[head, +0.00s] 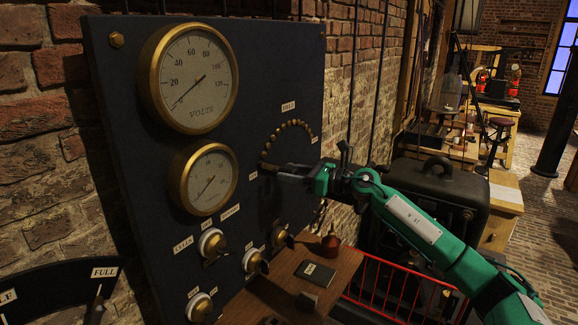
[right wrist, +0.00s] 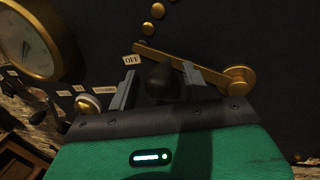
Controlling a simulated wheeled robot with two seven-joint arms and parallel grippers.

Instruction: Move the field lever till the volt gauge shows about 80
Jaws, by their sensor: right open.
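The volt gauge (head: 190,78) is a brass-rimmed dial at the top of the dark panel; its needle points to the lower left, near the bottom of the scale, below 20. The field lever (right wrist: 190,62) is a brass arm on a round pivot, with its tip by the OFF label (right wrist: 132,60). Its dark knob (right wrist: 160,82) stands between the fingers of my right gripper (right wrist: 158,86), which is open, with gaps on both sides. In the head view my right gripper (head: 288,172) is at the lower end of the arc of brass studs (head: 282,138) and hides most of the lever. My left gripper is out of view.
A second brass gauge (head: 204,179) sits below the volt gauge. Several switch knobs line the lower panel, one of them (head: 212,244) below that gauge. A wooden shelf (head: 335,275) with a dark booklet (head: 316,273) juts out below. A red railing (head: 400,290) stands at right.

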